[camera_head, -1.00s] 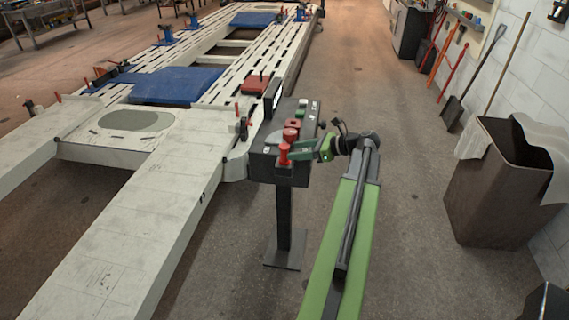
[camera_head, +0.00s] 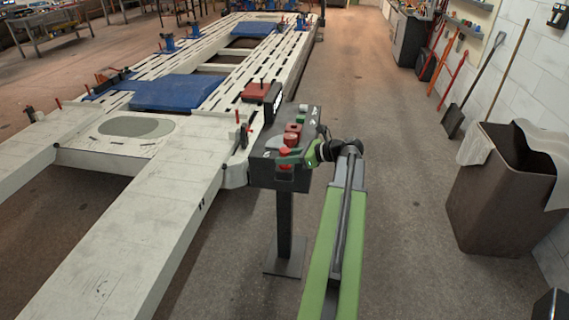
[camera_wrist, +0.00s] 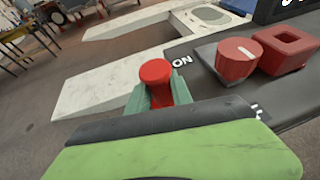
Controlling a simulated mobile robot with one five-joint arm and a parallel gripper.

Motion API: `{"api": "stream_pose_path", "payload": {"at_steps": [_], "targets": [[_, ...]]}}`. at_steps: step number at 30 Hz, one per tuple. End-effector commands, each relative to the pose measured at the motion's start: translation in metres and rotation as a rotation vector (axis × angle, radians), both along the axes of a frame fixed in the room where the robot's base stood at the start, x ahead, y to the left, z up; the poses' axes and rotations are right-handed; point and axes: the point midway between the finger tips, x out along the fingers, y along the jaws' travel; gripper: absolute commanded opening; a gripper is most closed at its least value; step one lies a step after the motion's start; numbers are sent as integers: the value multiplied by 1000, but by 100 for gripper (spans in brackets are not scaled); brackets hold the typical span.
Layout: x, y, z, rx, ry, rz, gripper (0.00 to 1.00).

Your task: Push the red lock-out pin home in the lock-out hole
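The red lock-out pin (camera_head: 285,153) is upright at the near left corner of the dark control box (camera_head: 262,172). In the wrist view its round red head (camera_wrist: 155,72) stands above my green fingers, with red shaft between them. My gripper (camera_head: 290,160) reaches in from the right; in the wrist view its fingers (camera_wrist: 158,96) are closed on both sides of the shaft. The lower pin and the lock-out hole are hidden by the fingers, so I cannot tell how deep the pin sits.
On the box are a red knob (camera_wrist: 238,58) by an "ON" mark and a red hollow block (camera_wrist: 287,50). A pale frame bench (camera_head: 150,190) lies left. A brown bin (camera_head: 500,200) stands right, with clear floor between it and the box.

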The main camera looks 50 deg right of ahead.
Motion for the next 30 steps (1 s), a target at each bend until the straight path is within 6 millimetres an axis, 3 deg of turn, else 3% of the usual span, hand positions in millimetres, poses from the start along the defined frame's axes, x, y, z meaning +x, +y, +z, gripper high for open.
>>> {"api": "stream_pose_path", "payload": {"at_steps": [1,5,20,26,30], "targets": [[0,0,0,0,0,0,17],[0,0,0,0,0,0,0],[-1,-1,4,0,0,-1,0],[-1,-1,32,1,-1,-1,0],[-1,-1,62,1,-1,-2,0]]}}
